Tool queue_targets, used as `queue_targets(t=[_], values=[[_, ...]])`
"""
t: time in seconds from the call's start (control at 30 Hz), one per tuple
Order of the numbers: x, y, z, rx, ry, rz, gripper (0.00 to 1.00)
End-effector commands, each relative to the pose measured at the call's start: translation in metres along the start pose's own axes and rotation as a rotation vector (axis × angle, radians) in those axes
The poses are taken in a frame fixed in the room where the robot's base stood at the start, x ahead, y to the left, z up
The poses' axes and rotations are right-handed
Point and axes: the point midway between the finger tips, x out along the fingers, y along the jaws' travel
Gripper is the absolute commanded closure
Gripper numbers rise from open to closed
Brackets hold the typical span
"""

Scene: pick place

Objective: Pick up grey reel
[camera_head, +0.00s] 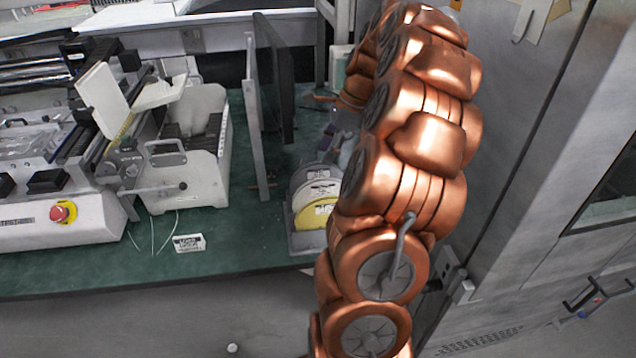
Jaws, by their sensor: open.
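A pale grey reel (314,174) stands upright in a small holder on the green bench top, just left of my copper-coloured arm. A yellow reel (312,214) stands in front of it and hides its lower part. My arm covers the right side of the holder, so I cannot tell what else stands there. My gripper does not show clearly; the arm's far end is hidden behind its own links.
A white machine (195,170) with a red stop button (62,212) fills the bench's left side. Upright grey panels (251,110) stand behind the reels. A small labelled box (189,243) lies near the front edge. A grey cabinet (520,190) stands close on the right.

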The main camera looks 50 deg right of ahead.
Motion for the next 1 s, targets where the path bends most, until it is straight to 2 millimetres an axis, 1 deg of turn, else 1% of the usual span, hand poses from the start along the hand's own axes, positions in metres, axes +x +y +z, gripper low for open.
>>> queue_targets(t=[0.1, 0.37, 0.6, 0.7, 0.9, 0.93, 1.0], values=[[0.011, 0.0, 0.0, -0.002, 0.0, 0.0, 0.51], [0.028, -0.002, -0.001, -0.003, -0.001, 0.005, 0.51], [0.06, -0.007, -0.004, -0.003, 0.0, 0.004, 0.51], [0.068, -0.007, -0.004, -0.004, 0.0, 0.005, 0.51], [0.069, -0.007, -0.004, -0.004, 0.0, 0.002, 0.51], [0.069, -0.007, -0.004, -0.004, 0.0, 0.002, 0.53], [0.069, -0.007, -0.004, -0.004, 0.0, 0.002, 0.6]])
